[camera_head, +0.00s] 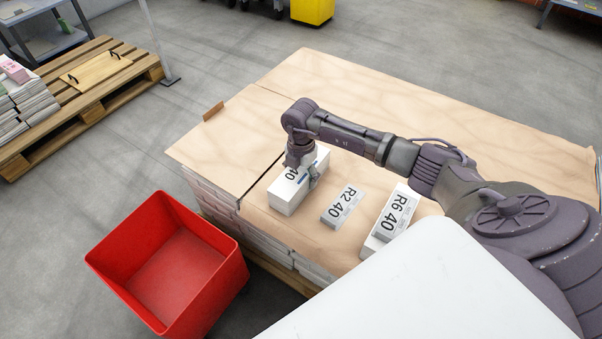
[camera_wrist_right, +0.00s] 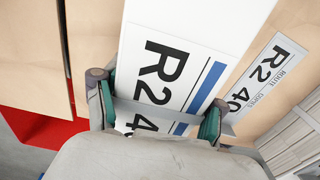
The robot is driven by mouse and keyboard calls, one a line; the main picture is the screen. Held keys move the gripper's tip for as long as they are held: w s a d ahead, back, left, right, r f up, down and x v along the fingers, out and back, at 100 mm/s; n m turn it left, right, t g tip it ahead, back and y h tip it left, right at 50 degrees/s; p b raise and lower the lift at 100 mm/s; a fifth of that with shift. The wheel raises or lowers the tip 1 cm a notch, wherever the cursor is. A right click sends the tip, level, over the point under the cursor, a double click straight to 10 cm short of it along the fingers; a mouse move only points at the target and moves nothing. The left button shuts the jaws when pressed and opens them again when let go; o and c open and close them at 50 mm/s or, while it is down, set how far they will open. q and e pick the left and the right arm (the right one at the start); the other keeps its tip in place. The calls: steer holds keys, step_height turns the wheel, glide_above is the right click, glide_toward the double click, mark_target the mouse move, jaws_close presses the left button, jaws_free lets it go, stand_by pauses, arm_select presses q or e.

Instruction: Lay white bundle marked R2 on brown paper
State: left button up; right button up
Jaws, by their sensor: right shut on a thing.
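The white bundle marked R2 (camera_head: 287,195) is at the front left of the brown paper (camera_head: 360,100), beside a grey R2 40 route label (camera_head: 342,206). My right gripper (camera_head: 303,172) is over the bundle and shut on it. In the right wrist view the bundle (camera_wrist_right: 190,35), with its R2 print and blue stripe, lies between the two fingers (camera_wrist_right: 158,105). The bundle looks low, at or just above the paper; whether it touches is hard to tell. The R2 label (camera_wrist_right: 262,75) also shows right of it. My left gripper is not in view.
A white bundle with an R6 40 label (camera_head: 394,214) lies to the right on the paper. A red bin (camera_head: 170,270) stands on the floor at the front left. A wooden pallet (camera_head: 95,85) with stacked papers is at the far left. The paper's back part is clear.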

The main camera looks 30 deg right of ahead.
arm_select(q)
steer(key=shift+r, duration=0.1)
arm_select(e)
steer(key=shift+w, duration=0.1)
steer(key=o, duration=1.8)
steer(key=shift+r, duration=0.1)
steer(key=shift+o, duration=0.5)
steer(key=shift+s+f, duration=0.2)
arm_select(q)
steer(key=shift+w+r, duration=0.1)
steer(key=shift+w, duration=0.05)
arm_select(e)
step_height(320, 180, up, 12)
steer(key=shift+w+r, duration=0.1)
steer(key=shift+r, duration=0.05)
